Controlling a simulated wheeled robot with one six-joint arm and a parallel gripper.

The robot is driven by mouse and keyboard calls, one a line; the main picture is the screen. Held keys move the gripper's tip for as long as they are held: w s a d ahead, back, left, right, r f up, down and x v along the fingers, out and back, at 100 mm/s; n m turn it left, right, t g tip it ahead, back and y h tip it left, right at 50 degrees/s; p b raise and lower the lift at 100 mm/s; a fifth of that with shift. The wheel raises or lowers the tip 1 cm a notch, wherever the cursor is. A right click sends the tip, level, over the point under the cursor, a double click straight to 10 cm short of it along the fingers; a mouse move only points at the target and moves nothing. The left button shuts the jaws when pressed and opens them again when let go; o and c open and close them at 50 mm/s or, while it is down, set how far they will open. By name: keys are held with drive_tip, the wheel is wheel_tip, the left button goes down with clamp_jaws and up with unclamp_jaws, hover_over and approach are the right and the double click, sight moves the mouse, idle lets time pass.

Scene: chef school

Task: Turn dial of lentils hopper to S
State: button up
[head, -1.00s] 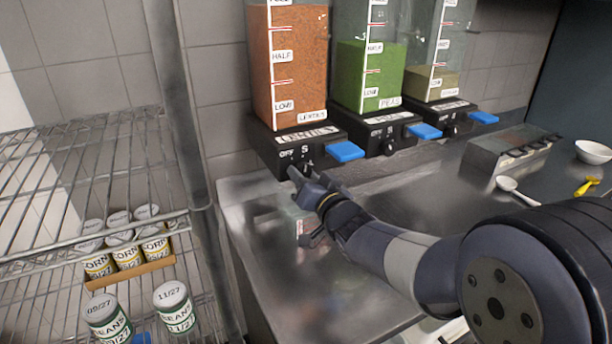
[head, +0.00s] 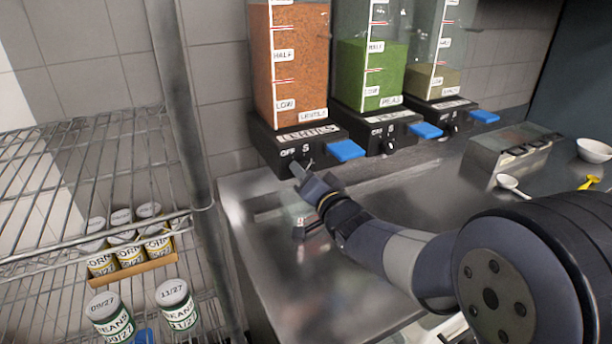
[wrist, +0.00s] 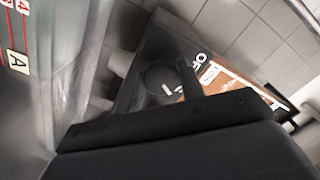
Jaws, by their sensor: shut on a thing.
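The lentils hopper (head: 291,75) is a clear column of orange-brown lentils on a black base (head: 280,136) at the wall. The base has "OFF" and "S" marks and a blue lever (head: 346,151) at its right. My gripper (head: 300,172) is at the lower front of this base, shut on the hopper's dial. In the head view the gripper hides most of the dial. In the wrist view the round dark dial face (wrist: 165,84) shows beyond the dark gripper body, blurred and tilted. I cannot read exactly where the dial points.
A peas hopper (head: 370,75) and a third hopper (head: 432,82) stand to the right with their own blue levers. A steel counter (head: 270,270) lies below. A wire shelf (head: 80,140) with cans is at left. A white spoon (head: 512,184) and bowl (head: 594,150) are at right.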

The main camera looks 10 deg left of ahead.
drive_tip(key=o, duration=1)
drive_tip(key=b+v, duration=0.1)
drive_tip(key=v, duration=0.9)
drive_tip(key=shift+s+d, duration=0.25)
drive_tip(key=shift+s, duration=0.05)
drive_tip(key=p+x, duration=0.1)
drive_tip(key=x, duration=1)
